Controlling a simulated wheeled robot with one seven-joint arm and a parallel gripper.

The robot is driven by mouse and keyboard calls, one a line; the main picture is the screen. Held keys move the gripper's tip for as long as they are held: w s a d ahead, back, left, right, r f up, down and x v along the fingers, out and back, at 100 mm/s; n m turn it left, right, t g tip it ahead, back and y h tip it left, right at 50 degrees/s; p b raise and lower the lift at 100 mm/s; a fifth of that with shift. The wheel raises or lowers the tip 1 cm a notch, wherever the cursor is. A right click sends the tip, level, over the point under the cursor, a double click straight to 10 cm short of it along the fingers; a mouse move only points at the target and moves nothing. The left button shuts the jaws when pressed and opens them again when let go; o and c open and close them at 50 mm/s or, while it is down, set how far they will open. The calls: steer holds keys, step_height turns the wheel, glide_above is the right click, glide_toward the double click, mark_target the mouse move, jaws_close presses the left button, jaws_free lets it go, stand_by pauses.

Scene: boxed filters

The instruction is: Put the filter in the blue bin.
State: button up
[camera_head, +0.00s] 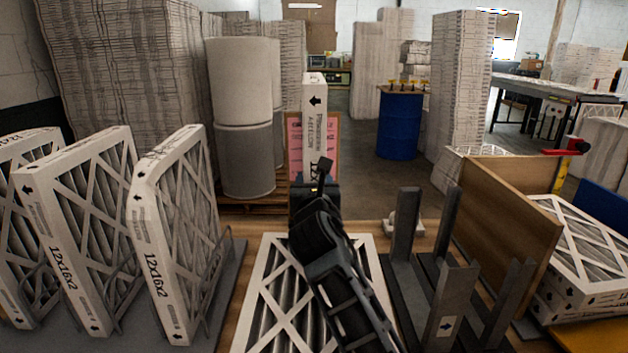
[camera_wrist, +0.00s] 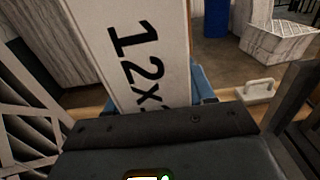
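A white-framed filter (camera_head: 314,115) stands upright, narrow edge toward me, at the end of my gripper (camera_head: 316,192). In the wrist view its edge (camera_wrist: 145,50), marked "12x", rises directly from the dark gripper body. My gripper appears shut on its lower part; the fingertips themselves are hidden. Blue parts (camera_wrist: 201,84) show beside and behind the filter's lower end in the wrist view; I cannot tell whether they are the bin.
Several filters (camera_head: 178,235) stand in a rack at left. Another filter (camera_head: 262,300) lies flat on the table under my arm. A dark metal stand (camera_head: 405,235) and a wooden board (camera_head: 508,220) are at right. Tall stacks (camera_head: 462,85) and large rolls (camera_head: 245,155) stand behind.

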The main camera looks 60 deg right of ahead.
steer(key=o, duration=0.4)
steer(key=shift+r, duration=0.1)
